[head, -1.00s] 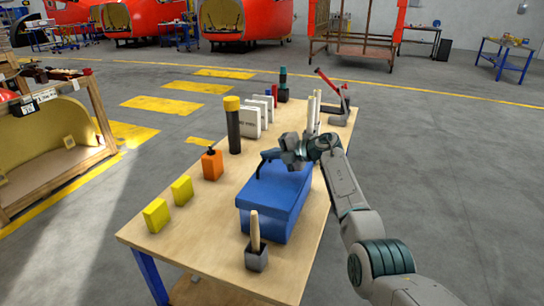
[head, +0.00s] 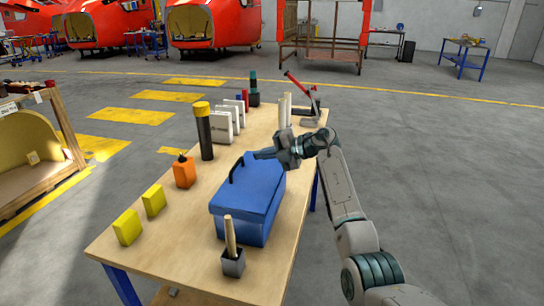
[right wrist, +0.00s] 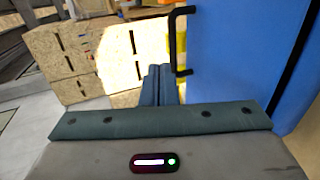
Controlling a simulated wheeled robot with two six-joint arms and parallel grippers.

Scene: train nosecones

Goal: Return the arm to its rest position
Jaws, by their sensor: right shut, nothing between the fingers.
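My right arm comes in from the lower right in the head view. Its gripper (head: 268,154) is over the far part of the blue box (head: 236,208), pointing left, with nothing in it. In the right wrist view its fingers (right wrist: 159,84) are together, beside the black handle (right wrist: 178,42) of the blue box (right wrist: 235,60). The box stands closed on the wooden table (head: 180,250). My left gripper does not show.
Two yellow blocks (head: 127,227), an orange bottle (head: 184,172), a dark cylinder with a yellow top (head: 204,130) and a grey holder (head: 233,262) with a wooden handle stand on the table. A red and grey tool (head: 304,98) is at the far end. Floor right of the table is clear.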

